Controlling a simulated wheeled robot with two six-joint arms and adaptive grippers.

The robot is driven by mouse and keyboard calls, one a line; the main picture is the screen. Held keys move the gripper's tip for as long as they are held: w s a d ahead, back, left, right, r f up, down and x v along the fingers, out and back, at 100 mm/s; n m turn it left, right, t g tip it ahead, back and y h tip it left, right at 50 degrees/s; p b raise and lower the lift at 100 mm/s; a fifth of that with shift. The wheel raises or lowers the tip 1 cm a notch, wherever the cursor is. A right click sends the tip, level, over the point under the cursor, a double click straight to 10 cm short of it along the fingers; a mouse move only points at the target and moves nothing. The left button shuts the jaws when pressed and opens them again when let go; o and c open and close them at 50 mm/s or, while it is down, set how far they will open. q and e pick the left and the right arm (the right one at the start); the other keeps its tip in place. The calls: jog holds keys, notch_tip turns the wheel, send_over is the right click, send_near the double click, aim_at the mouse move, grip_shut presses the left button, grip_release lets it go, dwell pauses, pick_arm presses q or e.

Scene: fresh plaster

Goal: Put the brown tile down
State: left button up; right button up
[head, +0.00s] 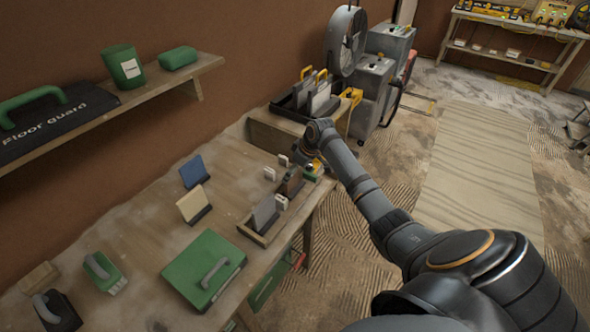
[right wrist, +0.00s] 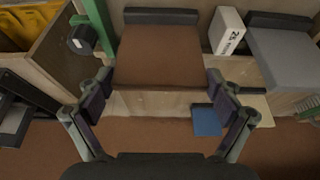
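The brown tile (head: 292,183) stands on a dark foot at the far end of a small wooden rack (head: 246,233) on the bench. In the right wrist view the brown tile (right wrist: 160,55) fills the space ahead, with its dark foot at the top. My right gripper (right wrist: 160,85) is open, its fingers on either side of the tile's near edge with narrow gaps that are hard to judge. In the head view my right gripper (head: 312,165) is close above the tile, partly hidden by my arm. My left gripper is not in view.
A grey tile (head: 265,212) stands in the same rack, with a white block (head: 281,202) beside it. A blue tile (head: 193,172) and a cream tile (head: 194,205) stand left of the rack. A green case (head: 204,269) lies nearer. A dark bin (head: 293,102) stands behind.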

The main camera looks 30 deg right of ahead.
jog(key=shift+o, duration=0.6)
jog(key=shift+r, duration=0.1)
jog(key=b+v, duration=0.1)
jog(key=v, duration=1.1)
jog(key=shift+a, duration=0.1)
